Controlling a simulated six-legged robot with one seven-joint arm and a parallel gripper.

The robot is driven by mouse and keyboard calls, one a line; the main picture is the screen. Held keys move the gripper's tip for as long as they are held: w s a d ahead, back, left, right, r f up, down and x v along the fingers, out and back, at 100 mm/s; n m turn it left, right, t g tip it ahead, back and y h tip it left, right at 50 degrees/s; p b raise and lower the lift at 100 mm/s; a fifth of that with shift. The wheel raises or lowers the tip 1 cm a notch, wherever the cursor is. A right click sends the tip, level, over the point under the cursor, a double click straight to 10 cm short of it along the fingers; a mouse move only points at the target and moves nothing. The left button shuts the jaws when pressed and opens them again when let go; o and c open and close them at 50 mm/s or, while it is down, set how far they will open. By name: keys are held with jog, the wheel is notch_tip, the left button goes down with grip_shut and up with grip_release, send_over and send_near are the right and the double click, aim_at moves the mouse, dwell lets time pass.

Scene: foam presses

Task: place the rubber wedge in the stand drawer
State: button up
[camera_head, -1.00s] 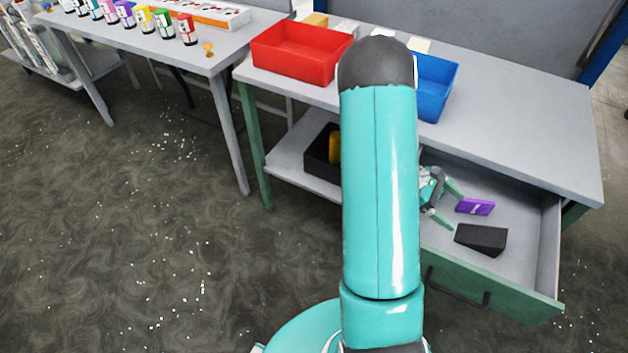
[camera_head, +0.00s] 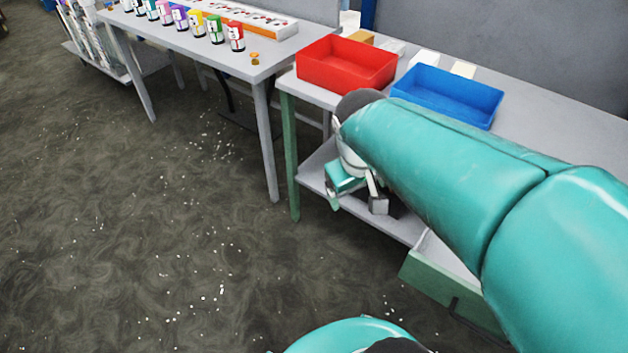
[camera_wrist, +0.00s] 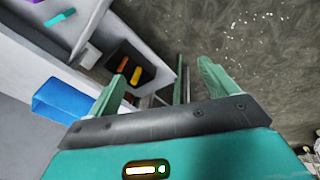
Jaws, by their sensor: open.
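The stand drawer (camera_head: 450,285) is pulled open, and its green front shows below my arm in the head view. Most of its inside is hidden behind my arm. The dark wedge-shaped block, seen in the drawer earlier, is hidden in the head view now, and I cannot make it out in the wrist view. My gripper (camera_head: 357,203) is left of the drawer, by the stand's lower shelf. In the wrist view my gripper (camera_wrist: 163,68) is open, with nothing between its fingers.
A red bin (camera_head: 345,68) and a blue bin (camera_head: 447,98) stand on the tabletop. In the wrist view a black bin (camera_wrist: 113,58) holds orange and yellow pieces. A teal piece (camera_wrist: 60,17) lies at upper left. Another table (camera_head: 200,45) with coloured cans stands left. Open floor lies left.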

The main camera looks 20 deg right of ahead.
jog(key=s+a+r+t+y, duration=0.2)
jog(key=a+r, duration=0.3)
jog(key=a, duration=0.4)
jog(key=shift+s+t, duration=0.6)
jog(key=shift+t, duration=0.1)
jog(key=c, duration=1)
jog(key=shift+d+m, duration=0.2)
jog(key=shift+m, duration=0.1)
jog(key=shift+c, duration=0.4)
